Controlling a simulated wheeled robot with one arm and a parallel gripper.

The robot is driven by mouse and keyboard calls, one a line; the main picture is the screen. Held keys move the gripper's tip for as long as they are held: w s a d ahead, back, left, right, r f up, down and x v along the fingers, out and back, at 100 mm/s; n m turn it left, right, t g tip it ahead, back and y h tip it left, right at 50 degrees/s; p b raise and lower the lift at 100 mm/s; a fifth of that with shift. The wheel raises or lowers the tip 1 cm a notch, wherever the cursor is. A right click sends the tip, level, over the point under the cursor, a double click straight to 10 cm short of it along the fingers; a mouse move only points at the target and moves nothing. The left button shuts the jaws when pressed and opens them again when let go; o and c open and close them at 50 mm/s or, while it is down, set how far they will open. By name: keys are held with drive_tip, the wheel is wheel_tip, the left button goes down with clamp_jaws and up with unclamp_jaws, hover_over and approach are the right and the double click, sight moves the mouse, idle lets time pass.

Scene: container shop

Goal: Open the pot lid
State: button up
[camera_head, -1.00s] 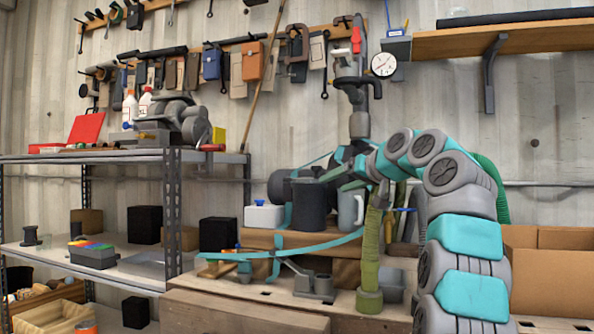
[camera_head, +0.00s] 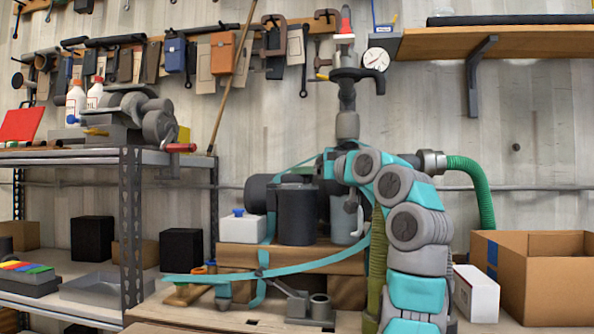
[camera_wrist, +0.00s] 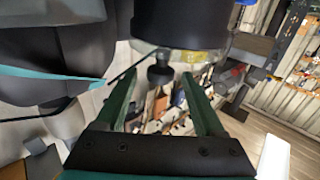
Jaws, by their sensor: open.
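The pot (camera_head: 298,214) is a dark grey upright cylinder on a wooden block in the head view. In the wrist view, its dark body (camera_wrist: 180,22) is at the top, with a pale, glassy-looking lid edge (camera_wrist: 195,55) below it. A dark round lid knob (camera_wrist: 160,73) points down in that picture. My gripper (camera_wrist: 160,76) is open; its two green fingers stand on either side of the knob in the picture. I see no contact, and the depth gap is unclear. In the head view my arm partly hides the area right of the pot.
A white box with a blue cap (camera_head: 242,228) stands left of the pot and a grey jug (camera_head: 346,222) right of it. A teal band (camera_head: 275,271) crosses in front. A metal shelf (camera_head: 130,225) is at left; an open cardboard box (camera_head: 530,285) is at right.

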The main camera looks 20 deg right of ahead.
drive_tip(key=shift+w+a+p, duration=0.2)
drive_tip(key=shift+w+a, duration=0.05)
drive_tip(key=shift+w, duration=0.95)
drive_tip(key=shift+w+a+p, duration=0.2)
drive_tip(key=shift+w, duration=1)
clamp_jaws()
